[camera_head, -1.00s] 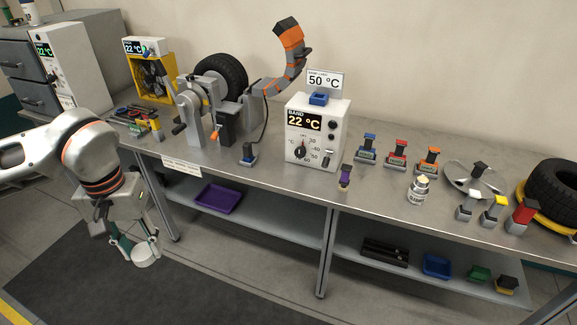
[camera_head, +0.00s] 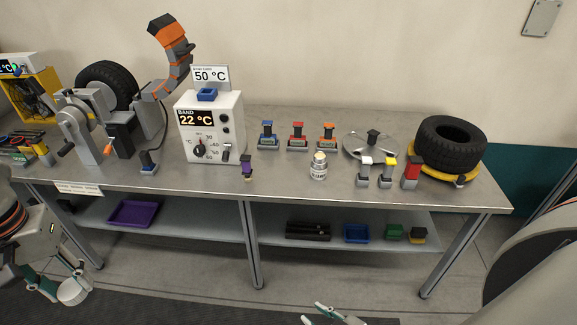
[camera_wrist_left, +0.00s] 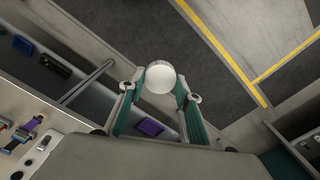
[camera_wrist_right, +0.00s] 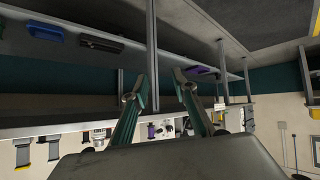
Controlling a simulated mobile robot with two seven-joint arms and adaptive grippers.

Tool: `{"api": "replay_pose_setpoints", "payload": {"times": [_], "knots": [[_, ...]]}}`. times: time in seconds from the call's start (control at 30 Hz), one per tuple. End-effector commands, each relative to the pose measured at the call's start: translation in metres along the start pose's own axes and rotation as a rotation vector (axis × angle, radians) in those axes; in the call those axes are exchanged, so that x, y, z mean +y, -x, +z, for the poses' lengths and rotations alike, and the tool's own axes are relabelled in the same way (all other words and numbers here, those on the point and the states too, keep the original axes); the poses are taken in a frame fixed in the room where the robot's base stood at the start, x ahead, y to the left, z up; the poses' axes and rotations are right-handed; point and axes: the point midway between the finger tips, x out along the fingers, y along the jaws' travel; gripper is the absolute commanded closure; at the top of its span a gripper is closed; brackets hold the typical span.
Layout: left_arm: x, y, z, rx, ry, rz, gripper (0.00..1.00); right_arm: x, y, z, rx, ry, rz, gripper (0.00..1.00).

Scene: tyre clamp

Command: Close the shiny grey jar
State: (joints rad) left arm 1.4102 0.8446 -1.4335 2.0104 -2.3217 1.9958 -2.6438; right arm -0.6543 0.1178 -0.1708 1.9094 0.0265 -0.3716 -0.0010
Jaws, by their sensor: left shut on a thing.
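The shiny grey jar (camera_head: 318,170) stands upright on the workbench, right of the white control box. It has a pale label and a cream-coloured top; I cannot tell whether that is its contents. My left gripper (camera_head: 68,288) is low in front of the bench at the left, well away from the jar. It is shut on a round white lid-like disc (camera_wrist_left: 160,77), held between its fingertips. My right gripper (camera_wrist_right: 163,84) is open and empty, its fingers apart in the right wrist view. Its fingertips show at the bottom of the head view (camera_head: 330,314).
The bench front edge (camera_head: 300,203) lies before the jar.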

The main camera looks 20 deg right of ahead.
Motion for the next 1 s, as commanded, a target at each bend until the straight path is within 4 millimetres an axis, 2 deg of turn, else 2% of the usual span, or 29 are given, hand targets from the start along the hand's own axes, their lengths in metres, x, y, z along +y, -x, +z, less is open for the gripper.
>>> {"api": "replay_pose_setpoints", "payload": {"times": [0.07, 0.2, 0.33, 0.47, 0.7, 1.0], "knots": [[0.000, 0.000, 0.000, 0.000, 0.000, 0.000, 0.78, -0.001, 0.000, -0.001, 0.001, -0.002, -0.001, 0.72], [-0.001, -0.002, -0.001, 0.000, 0.025, 0.000, 0.78, 0.001, -0.002, -0.002, 0.003, -0.003, 0.003, 0.38], [-0.006, -0.012, -0.006, -0.001, 0.159, 0.000, 0.78, 0.015, -0.013, -0.012, 0.025, -0.011, 0.034, 0.38], [-0.017, -0.030, -0.015, -0.003, 0.423, -0.001, 0.78, 0.040, -0.030, -0.031, 0.064, -0.029, 0.089, 0.38], [-0.044, -0.071, -0.034, -0.002, 1.014, -0.003, 0.78, 0.095, -0.061, -0.076, 0.157, -0.080, 0.205, 0.38], [-0.087, -0.125, -0.050, 0.000, 1.759, -0.005, 0.78, 0.160, -0.085, -0.135, 0.283, -0.156, 0.333, 0.38]]}}
